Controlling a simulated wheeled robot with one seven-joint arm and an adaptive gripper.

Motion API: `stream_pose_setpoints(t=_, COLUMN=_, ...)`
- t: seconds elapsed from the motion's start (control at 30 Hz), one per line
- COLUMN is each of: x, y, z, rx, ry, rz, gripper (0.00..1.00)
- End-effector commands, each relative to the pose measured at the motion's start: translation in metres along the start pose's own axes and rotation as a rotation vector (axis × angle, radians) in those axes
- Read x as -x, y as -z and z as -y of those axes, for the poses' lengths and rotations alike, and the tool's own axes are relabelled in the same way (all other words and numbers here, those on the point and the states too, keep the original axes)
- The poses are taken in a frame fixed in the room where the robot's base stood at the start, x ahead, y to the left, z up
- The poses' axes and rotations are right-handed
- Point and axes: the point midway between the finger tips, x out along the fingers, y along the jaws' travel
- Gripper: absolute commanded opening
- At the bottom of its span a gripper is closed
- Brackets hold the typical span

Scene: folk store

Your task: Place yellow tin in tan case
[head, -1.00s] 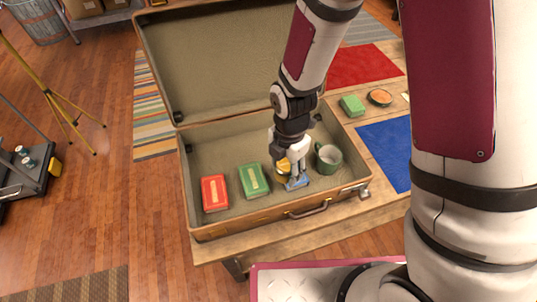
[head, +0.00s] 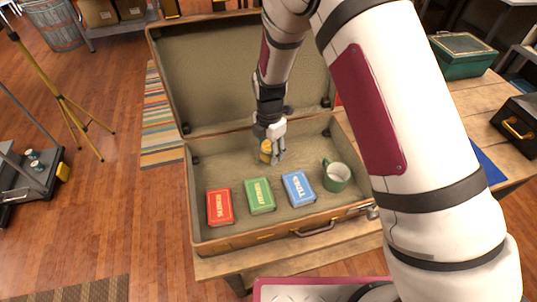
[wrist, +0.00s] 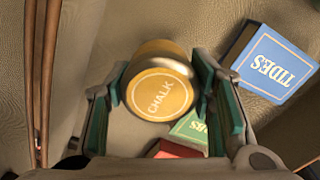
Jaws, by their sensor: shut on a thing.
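The yellow tin (head: 265,151), labelled CHALK in the wrist view (wrist: 159,95), is between the fingers of my gripper (head: 272,156). My gripper is shut on it, with one finger on each side in the wrist view (wrist: 168,104). The tan case (head: 263,239) stands open on a wooden table, its lid (head: 245,75) raised at the back. The tin is over the back middle of the case's lower half. I cannot tell whether it touches the case floor.
Bare floor shows around the tin. A green box (head: 462,56) and a black case (head: 520,125) are farther right.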

Motion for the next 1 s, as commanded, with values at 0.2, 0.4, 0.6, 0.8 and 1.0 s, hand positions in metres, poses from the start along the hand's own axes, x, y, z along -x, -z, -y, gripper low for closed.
stream_pose_setpoints(t=0.2, x=-0.01, y=-0.002, z=-0.006, rx=0.001, ry=0.003, rz=0.0, gripper=0.19)
stream_pose_setpoints(t=0.4, x=-0.033, y=-0.002, z=-0.006, rx=0.0, ry=0.002, rz=0.0, gripper=0.19)
stream_pose_setpoints(t=0.6, x=-0.036, y=-0.003, z=-0.007, rx=0.0, ry=-0.001, rz=0.0, gripper=0.19)
stream_pose_setpoints(t=0.8, x=-0.038, y=-0.003, z=-0.007, rx=0.0, ry=0.0, rz=0.0, gripper=0.19)
stream_pose_setpoints(t=1.0, x=-0.039, y=-0.002, z=-0.007, rx=0.0, ry=0.0, rz=0.0, gripper=0.69)
